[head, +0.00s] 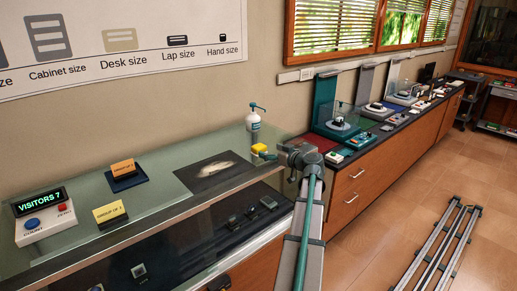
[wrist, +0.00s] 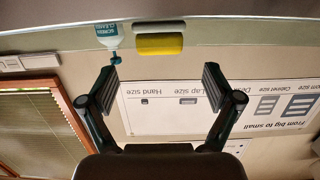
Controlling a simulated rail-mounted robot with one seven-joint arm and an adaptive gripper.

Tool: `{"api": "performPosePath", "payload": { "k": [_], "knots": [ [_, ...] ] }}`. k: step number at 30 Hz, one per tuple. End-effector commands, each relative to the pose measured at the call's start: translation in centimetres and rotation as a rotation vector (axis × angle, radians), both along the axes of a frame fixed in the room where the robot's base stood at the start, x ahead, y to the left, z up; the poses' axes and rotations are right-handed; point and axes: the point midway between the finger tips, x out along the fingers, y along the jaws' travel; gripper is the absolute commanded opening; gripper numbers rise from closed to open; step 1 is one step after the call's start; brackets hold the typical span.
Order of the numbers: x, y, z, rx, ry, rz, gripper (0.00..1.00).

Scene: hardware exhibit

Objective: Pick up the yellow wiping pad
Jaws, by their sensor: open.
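The yellow wiping pad (head: 259,148) lies on the glass counter top beside the base of a white pump bottle (head: 253,121). In the wrist view, which is upside down, the pad (wrist: 160,44) shows its yellow side with a grey layer along it, next to the bottle labelled screen cleaner (wrist: 106,36). My gripper (wrist: 160,88) is open and empty, its two fingers spread wide. The pad lies beyond the fingertips, centred roughly between them and apart from them. In the head view my gripper (head: 284,150) is just right of the pad; its fingertips are hard to make out.
A dark mat with a pale smear (head: 218,172) lies left of the pad. Two small signs (head: 109,212) and a visitor counter (head: 42,217) stand further left on the glass. A lower counter with exhibits (head: 372,140) runs to the right. The wall with the size chart (head: 120,45) rises behind.

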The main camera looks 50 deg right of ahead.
Motion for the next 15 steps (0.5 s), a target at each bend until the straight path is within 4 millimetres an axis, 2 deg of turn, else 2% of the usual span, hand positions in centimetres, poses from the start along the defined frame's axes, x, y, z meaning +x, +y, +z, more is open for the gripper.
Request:
{"api": "performPosePath", "payload": {
  "k": [8, 15],
  "knots": [
    [1.9, -0.5, 0.0, 0.001, 0.0, 0.0, 0.9],
    [4.9, -1.2, -0.1, 0.002, 0.0, 0.002, 0.9]
  ]
}}
